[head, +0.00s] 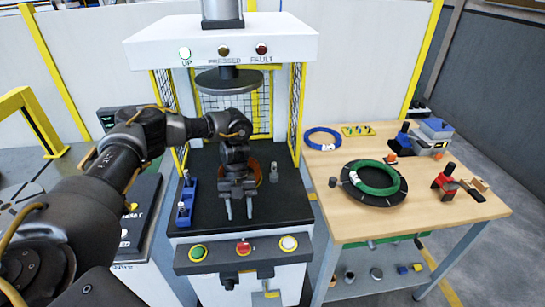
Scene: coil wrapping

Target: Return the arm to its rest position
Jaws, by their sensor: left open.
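My left arm reaches in from the left, and its gripper (238,210) hangs over the black bed of the press (150,48), fingers pointing down. The two fingers are apart, with nothing seen between them. An orange-brown ring (258,178) lies on the bed behind the gripper and is partly hidden by it. The press's round ram plate (228,80) is raised above the arm, and the lamp marked UP (185,52) is lit. My right gripper does not show.
A blue stand (187,200) with small pegs is left on the bed. A small metal cylinder (249,195) stands by the gripper. Buttons (243,248) line the front. The wooden table (440,215) at right holds a green coil (375,178), blue coil (323,138) and tools. Yellow-edged guards flank the press.

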